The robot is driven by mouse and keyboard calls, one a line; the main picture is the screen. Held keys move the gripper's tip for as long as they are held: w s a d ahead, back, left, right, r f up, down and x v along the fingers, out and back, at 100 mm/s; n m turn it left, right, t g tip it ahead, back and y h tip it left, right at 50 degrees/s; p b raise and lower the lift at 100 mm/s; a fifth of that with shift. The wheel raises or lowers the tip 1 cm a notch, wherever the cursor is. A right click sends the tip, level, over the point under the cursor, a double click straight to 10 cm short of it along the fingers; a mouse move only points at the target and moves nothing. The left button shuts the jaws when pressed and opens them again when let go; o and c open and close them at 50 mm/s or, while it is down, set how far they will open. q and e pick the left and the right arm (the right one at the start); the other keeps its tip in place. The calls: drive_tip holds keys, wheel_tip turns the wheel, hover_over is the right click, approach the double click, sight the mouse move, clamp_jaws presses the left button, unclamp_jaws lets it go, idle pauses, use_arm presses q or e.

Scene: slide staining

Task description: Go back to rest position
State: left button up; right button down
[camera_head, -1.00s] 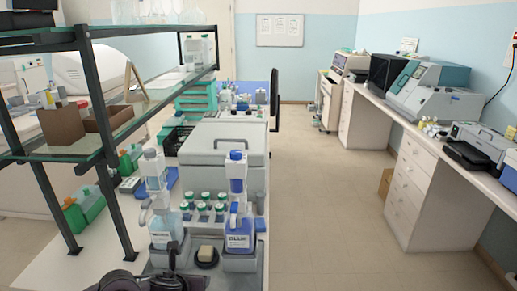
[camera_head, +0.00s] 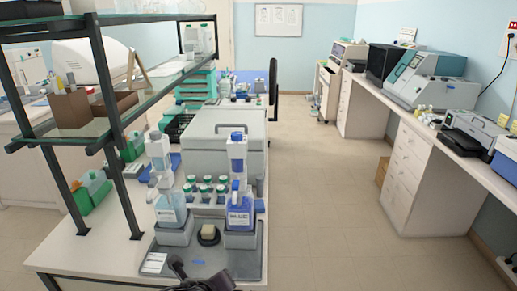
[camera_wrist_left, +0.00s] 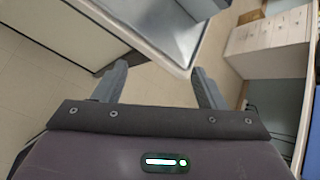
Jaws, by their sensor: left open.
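My left gripper (camera_wrist_left: 160,88) shows in the left wrist view with its two dark fingers apart and nothing between them. Beyond the fingers are the floor and the edge of a white bench. In the head view, a dark part of my own arm shows at the bottom edge, in front of the bench. I cannot make out the fingers of either gripper in the head view.
The bench holds a grey tray (camera_head: 215,262), a blue-liquid bottle (camera_head: 239,212), a clear bottle (camera_head: 168,208), several green-capped jars (camera_head: 206,190) and a grey box (camera_head: 220,135). A shelf rack (camera_head: 108,90) stands at left. The floor (camera_head: 335,220) at right is clear.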

use_arm(q)
drive_tip(key=s+r+n+g, duration=0.1)
drive_tip(key=s+n, duration=0.5)
drive_tip(key=n, duration=0.6)
drive_tip(key=s+a+f+n+g+y, duration=0.2)
drive_tip(key=s+a+f+n+g, duration=0.15)
drive_tip(key=s+a+n, duration=1)
drive_tip(key=d+f+n+g, duration=0.1)
drive_tip(key=d+f, duration=0.1)
drive_tip(key=f, duration=1.3)
drive_tip(key=d+f+n+g, duration=0.1)
drive_tip(key=d+f, duration=0.1)
drive_tip(key=f, duration=1.2)
drive_tip(key=s+a+f, duration=0.2)
drive_tip(key=s+f, duration=0.8)
drive_tip(key=s+a+f+g+b, duration=0.1)
drive_tip(key=s+f, duration=0.9)
drive_tip(key=shift+a+f+b, duration=0.3)
drive_tip(key=shift+a, duration=0.1)
use_arm(e)
drive_tip(key=shift+s+a+f, duration=0.1)
drive_tip(key=shift+s+f, duration=0.2)
drive_tip(key=shift+f, duration=0.5)
use_arm(q)
drive_tip(key=shift+s+g, duration=0.1)
drive_tip(key=shift+g, duration=0.15)
drive_tip(key=shift+c, duration=0.3)
